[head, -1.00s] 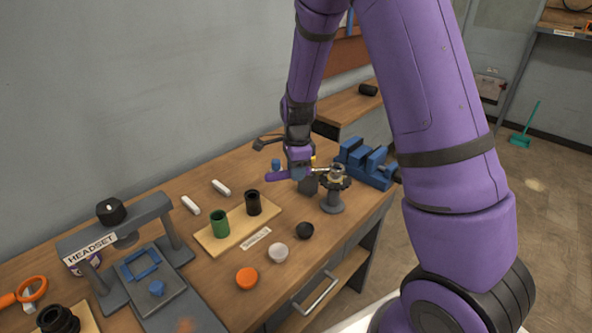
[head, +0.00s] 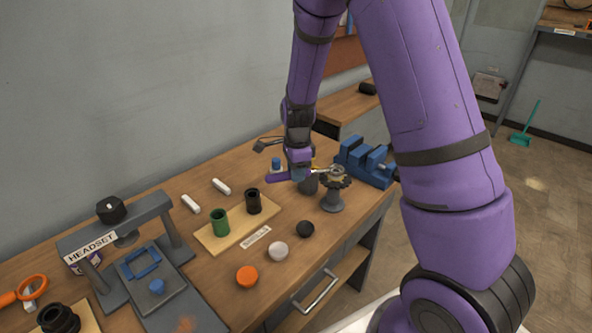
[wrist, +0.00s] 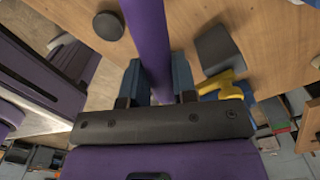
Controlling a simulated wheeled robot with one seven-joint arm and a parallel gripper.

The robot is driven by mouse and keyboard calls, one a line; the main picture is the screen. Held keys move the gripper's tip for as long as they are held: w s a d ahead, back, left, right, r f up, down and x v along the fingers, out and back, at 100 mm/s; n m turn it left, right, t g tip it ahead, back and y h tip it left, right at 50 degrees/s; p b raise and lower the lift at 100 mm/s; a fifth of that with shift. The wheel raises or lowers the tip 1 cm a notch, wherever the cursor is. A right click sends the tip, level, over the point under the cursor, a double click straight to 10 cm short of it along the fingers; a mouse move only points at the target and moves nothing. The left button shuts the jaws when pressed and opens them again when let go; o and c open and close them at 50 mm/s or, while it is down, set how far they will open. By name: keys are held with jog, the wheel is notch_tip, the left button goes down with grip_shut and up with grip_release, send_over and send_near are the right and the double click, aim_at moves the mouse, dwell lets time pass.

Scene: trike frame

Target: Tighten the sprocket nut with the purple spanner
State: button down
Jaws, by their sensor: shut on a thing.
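The purple spanner (head: 279,178) is held roughly level above the bench; its purple handle also shows in the wrist view (wrist: 148,38), running up out of the frame. My gripper (head: 298,174) is shut on the handle; in the wrist view its two fingers (wrist: 157,84) stand on either side of it. The sprocket (head: 343,183) sits flat on a grey round stand (head: 332,202), just right of my gripper. The spanner's metal end reaches to the top of the sprocket. The nut there is too small to make out, and I cannot tell whether the spanner is seated on it.
A blue vice (head: 368,163) stands close behind and right of the sprocket. A wooden board (head: 237,232) with green and black cups is to the left. The headset press (head: 120,222) stands at the front left. Loose caps lie near the front edge.

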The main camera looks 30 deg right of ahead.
jog(key=shift+f, duration=0.65)
jog(key=c, duration=1.7)
grip_release()
grip_shut()
jog(key=shift+w+d+m, duration=0.15)
jog(key=shift+w+m, duration=0.45)
jog(key=shift+w+d+m, duration=0.15)
jog(key=shift+w+m, duration=0.4)
jog(key=shift+m, duration=0.05)
jog(key=shift+w+d+m, duration=0.3)
jog(key=shift+w+m, duration=0.2)
jog(key=shift+w+d+m, duration=0.25)
jog(key=shift+w+m, duration=0.25)
jog(key=shift+w+d+m, duration=0.75)
jog(key=shift+w+m, duration=0.2)
jog(key=shift+m, duration=0.15)
jog(key=shift+w+d+r+m, duration=0.1)
jog(key=shift+w+d+m, duration=0.55)
jog(key=shift+m, duration=0.25)
dwell(0.7)
